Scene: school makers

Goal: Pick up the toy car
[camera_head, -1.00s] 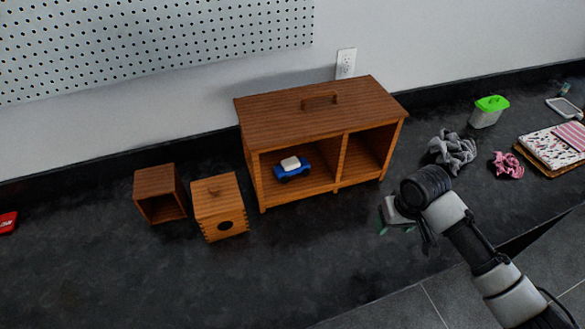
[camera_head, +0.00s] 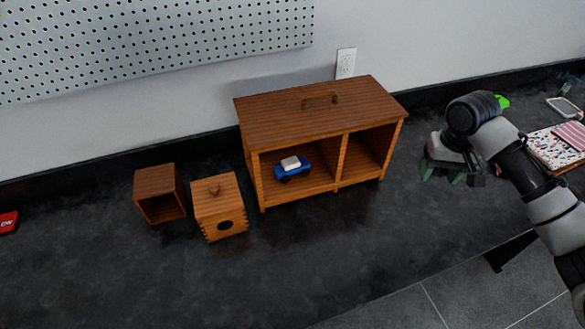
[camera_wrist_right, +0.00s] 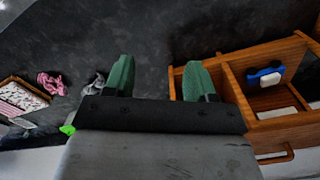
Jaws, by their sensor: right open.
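The blue toy car (camera_head: 292,169) with a white top sits in the left compartment of the wooden two-compartment box (camera_head: 318,104), near its open front. It also shows in the right wrist view (camera_wrist_right: 265,75), inside the box at the right. My right gripper (camera_head: 450,173) is to the right of the box, above the counter and well apart from the car. In the right wrist view its two green fingers (camera_wrist_right: 158,78) are spread with nothing between them. My left gripper is not in view.
A small open wooden box (camera_head: 157,181) and a small wooden box with a round hole (camera_head: 219,205) stand left of the large box. A patterned notebook (camera_head: 553,146) lies at the right. The dark counter in front of the boxes is clear.

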